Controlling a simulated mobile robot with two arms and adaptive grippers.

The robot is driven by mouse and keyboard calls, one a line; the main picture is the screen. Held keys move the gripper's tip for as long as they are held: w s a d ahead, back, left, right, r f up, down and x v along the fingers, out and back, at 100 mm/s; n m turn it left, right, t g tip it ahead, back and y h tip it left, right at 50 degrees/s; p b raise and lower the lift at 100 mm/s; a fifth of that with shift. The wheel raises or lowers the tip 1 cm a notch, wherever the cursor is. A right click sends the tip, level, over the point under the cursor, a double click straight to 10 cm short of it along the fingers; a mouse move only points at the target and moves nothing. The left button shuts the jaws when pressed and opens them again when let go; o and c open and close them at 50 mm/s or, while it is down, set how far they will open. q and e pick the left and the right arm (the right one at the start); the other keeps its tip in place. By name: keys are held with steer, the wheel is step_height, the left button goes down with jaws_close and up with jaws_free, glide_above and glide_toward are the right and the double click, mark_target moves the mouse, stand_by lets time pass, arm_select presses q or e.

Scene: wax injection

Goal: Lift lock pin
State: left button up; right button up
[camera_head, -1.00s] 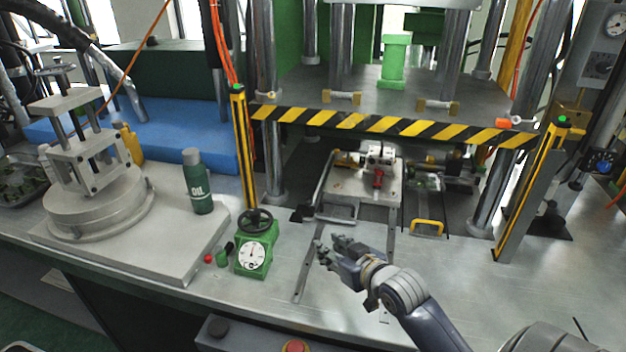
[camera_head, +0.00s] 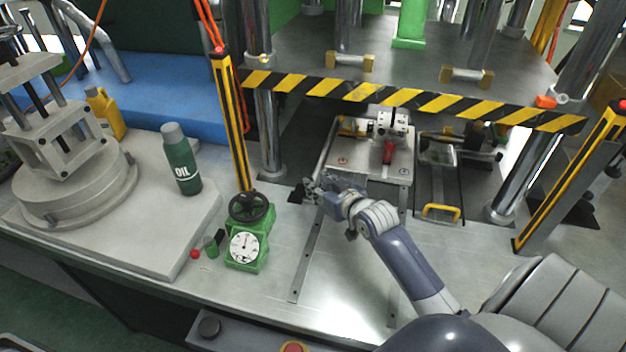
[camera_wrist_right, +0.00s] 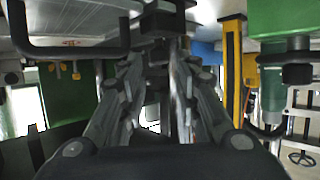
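The tray-like mould plate (camera_head: 345,172) lies on rails under the press, with a silver clamp block (camera_head: 391,122) and a red handle (camera_head: 388,153) on it. A small black knob (camera_head: 297,194) stands by the plate's front left corner; I cannot tell surely whether this is the lock pin. My right gripper (camera_head: 312,188) is just right of this knob, at the plate's front edge, and hides part of that edge. In the right wrist view, its fingers (camera_wrist_right: 158,82) are apart, with dark and metal parts beyond or between them; contact is unclear. My left gripper is not in view.
A green dial gauge with a black handwheel (camera_head: 248,232) stands left of the rails. A green oil bottle (camera_head: 181,160) is farther left. The front right bench is bare.

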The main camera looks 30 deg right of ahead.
steer(key=x, duration=0.3)
steer(key=shift+w, duration=0.25)
steer(key=shift+f, duration=0.1)
jaws_close()
steer(key=shift+w+d+r+p, duration=0.1)
steer(key=shift+w+r+p, duration=0.05)
steer(key=shift+r+p, duration=1.4)
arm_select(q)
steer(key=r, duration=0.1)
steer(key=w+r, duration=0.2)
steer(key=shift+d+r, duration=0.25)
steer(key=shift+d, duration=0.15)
arm_select(e)
steer(key=shift+f, duration=0.15)
jaws_free()
